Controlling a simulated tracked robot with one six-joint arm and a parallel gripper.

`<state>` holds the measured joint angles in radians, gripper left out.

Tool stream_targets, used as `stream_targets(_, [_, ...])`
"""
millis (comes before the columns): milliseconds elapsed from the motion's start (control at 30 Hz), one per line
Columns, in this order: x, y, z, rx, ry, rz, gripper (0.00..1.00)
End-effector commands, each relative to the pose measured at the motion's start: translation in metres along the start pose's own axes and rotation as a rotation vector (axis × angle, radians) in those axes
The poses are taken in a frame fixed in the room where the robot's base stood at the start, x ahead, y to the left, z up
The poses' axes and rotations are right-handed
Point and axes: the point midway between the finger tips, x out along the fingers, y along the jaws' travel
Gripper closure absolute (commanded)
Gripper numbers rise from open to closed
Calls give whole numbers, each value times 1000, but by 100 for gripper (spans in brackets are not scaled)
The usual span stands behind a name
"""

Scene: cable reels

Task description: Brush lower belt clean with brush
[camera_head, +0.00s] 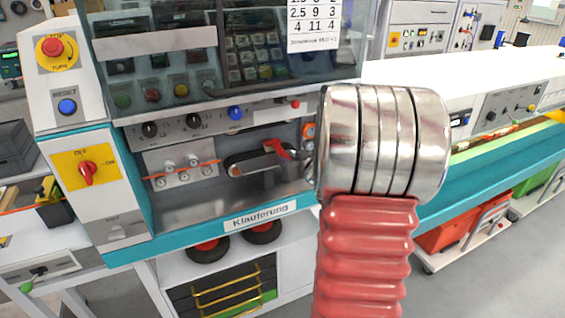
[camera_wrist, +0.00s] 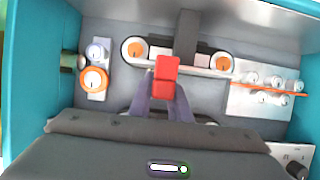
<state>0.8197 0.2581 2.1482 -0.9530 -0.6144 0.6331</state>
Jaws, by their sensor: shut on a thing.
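The lower belt (camera_head: 252,157) is a dark loop in the recess above the "Klauferung" label. In the wrist view the belt (camera_wrist: 202,69) runs between two rollers with orange centres. My gripper (camera_wrist: 163,98) is shut on the red brush (camera_wrist: 166,78), which lies in front of the belt's middle. In the head view the brush (camera_head: 280,149) shows at the belt's right part. Whether it touches the belt cannot be told, and its bristles are hidden. My arm hides part of the gripper in the head view.
An orange ring part (camera_wrist: 94,79) sits at one end of the recess. A plate with metal knobs and an orange strand (camera_head: 180,169) is at the other. Control knobs (camera_head: 193,121) line the panel above. Recess walls enclose the gripper closely.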

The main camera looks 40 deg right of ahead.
Motion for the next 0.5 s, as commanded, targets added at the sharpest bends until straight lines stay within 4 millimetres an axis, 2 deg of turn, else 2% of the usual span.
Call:
stream_targets(300, [1,20,2,1,-1,1,100])
stream_targets(500, [1,22,2,1,-1,1,100])
